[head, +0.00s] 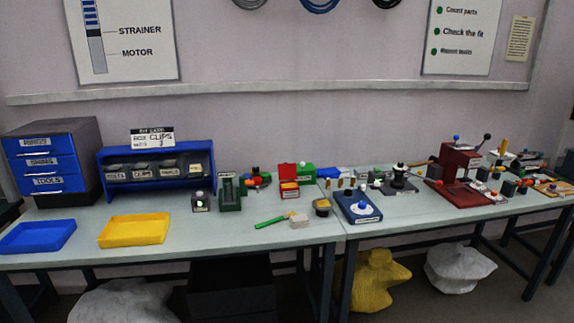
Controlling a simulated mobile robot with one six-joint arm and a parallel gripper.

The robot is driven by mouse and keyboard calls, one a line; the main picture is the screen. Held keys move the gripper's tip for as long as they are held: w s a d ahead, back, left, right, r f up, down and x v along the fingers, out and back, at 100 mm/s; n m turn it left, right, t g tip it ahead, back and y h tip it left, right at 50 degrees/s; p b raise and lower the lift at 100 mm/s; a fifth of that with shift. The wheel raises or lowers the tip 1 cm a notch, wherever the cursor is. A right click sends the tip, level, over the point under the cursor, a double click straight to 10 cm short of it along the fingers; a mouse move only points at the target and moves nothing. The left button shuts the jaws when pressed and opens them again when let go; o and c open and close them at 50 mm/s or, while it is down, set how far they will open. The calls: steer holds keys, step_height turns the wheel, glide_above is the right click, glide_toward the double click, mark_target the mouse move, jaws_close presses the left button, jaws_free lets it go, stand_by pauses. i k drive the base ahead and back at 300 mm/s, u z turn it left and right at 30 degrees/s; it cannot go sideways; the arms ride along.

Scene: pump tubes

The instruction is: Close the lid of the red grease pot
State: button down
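A small red box-shaped pot (290,191) with a pale label stands on the workbench (230,232) near the middle of the head view. Its red lid (287,171) appears raised upright at the back, so the pot looks open. The label is too small to read, but this is the red pot that best fits the grease pot. My gripper is not in view, and nothing touches the pot.
A green box (304,173) stands close behind and right of the pot. A dark green holder (230,194) is to its left. A green-handled tool (271,221) and a dark round cup (322,207) lie in front. Yellow (134,241) and blue trays (38,247) sit left.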

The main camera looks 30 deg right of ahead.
mark_target(286, 171)
steer(key=u, duration=0.05)
steer(key=k, duration=0.95)
steer(key=z, duration=0.7)
steer(key=i, duration=1)
